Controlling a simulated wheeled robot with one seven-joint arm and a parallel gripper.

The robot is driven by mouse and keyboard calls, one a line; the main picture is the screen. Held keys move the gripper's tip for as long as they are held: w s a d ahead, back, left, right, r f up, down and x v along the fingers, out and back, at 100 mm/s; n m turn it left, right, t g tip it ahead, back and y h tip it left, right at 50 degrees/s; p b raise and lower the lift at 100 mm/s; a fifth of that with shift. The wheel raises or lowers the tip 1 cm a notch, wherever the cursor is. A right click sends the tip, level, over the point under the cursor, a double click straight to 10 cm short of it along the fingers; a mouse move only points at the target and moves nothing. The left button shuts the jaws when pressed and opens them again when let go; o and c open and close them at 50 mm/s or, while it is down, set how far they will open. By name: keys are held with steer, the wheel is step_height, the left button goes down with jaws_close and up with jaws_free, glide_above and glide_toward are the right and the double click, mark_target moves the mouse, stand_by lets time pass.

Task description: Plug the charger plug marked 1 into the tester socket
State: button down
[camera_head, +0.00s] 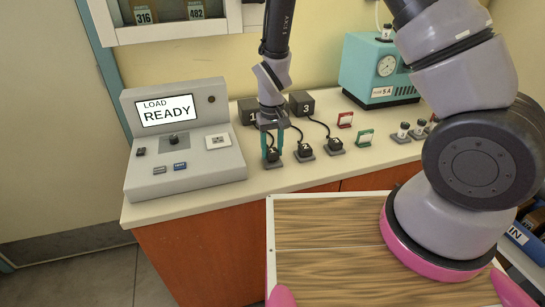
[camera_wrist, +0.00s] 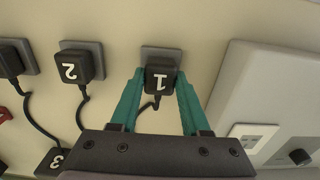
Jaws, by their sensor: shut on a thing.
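The charger plug marked 1 (camera_wrist: 160,80) is a black block with a white number, at its grey holder (camera_wrist: 160,52) on the counter. My gripper (camera_head: 272,157) has its teal fingers on both sides of this plug and is shut on it; the fingers also show in the wrist view (camera_wrist: 158,88). The plug's cord runs back from it. The tester (camera_head: 185,140) is a grey console at the left with a screen reading "LOAD READY". A white socket plate (camera_head: 218,141) is on its sloped front, and part of it shows in the wrist view (camera_wrist: 252,137).
Plug 2 (camera_head: 304,151) and another plug (camera_head: 335,144) sit in grey holders to the right, with cords to black boxes, one marked 3 (camera_head: 302,104). Red (camera_head: 345,119) and green (camera_head: 364,137) items and a teal machine (camera_head: 378,70) stand farther right. A narrow bare counter strip separates tester and plug 1.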

mark_target(272, 150)
steer(key=shift+r, duration=2.5)
